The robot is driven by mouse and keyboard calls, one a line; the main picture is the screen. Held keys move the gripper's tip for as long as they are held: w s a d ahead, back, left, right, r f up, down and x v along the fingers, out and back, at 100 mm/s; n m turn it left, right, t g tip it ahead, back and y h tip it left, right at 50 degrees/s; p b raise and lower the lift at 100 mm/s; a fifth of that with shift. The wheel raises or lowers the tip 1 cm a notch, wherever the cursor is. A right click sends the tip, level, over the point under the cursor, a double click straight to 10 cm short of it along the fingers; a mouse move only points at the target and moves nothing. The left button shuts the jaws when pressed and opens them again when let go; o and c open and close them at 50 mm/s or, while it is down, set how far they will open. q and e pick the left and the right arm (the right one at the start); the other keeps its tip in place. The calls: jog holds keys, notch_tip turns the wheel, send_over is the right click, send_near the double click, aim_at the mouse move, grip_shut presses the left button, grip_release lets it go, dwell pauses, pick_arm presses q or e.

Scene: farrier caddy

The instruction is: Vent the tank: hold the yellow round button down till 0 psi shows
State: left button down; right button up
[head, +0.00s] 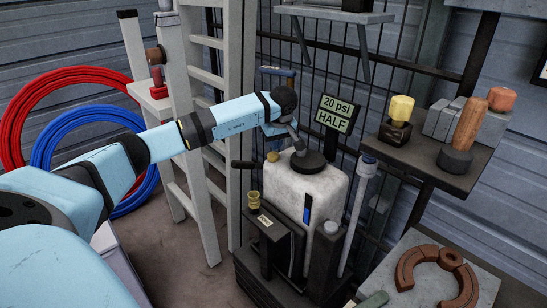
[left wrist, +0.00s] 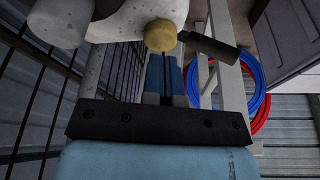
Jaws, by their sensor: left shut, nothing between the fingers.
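The white tank (head: 325,185) stands in a dark caddy, with a dark cap on top. Its display (head: 337,113) reads "20 psi" and "HALF". The yellow round button (head: 272,157) is at the tank's upper left, and shows in the left wrist view (left wrist: 161,35) beside a black handle (left wrist: 208,46). My left gripper (head: 272,146) is shut and empty, its fingers pointing down just over the button. In the left wrist view its blue fingertips (left wrist: 164,62) end close to the button's edge; I cannot tell whether they touch. My right gripper is out of view.
A shelf (head: 425,160) at right holds a yellow knob on a black block (head: 398,130) and a wooden-handled tool (head: 468,125). A ladder (head: 205,190) and red (head: 30,95) and blue (head: 90,112) hoses are at left. A wire grid stands behind the tank.

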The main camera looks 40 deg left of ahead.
aim_at(275, 156)
pick_arm(q)
jog(key=shift+f, duration=0.1)
dwell(0.6)
jog(key=shift+f+b, duration=0.45)
jog(key=shift+f, duration=1.35)
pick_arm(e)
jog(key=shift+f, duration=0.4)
pick_arm(q)
notch_tip(275, 156, up, 6)
jog(key=p, duration=0.5)
jog(key=shift+r+p, duration=0.15)
jog(key=shift+p, duration=0.25)
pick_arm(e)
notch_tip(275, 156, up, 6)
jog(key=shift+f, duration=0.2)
pick_arm(q)
jog(key=p+v, duration=0.3)
jog(key=v, duration=1)
jog(key=shift+r+p, duration=0.3)
jog(key=shift+p, duration=0.05)
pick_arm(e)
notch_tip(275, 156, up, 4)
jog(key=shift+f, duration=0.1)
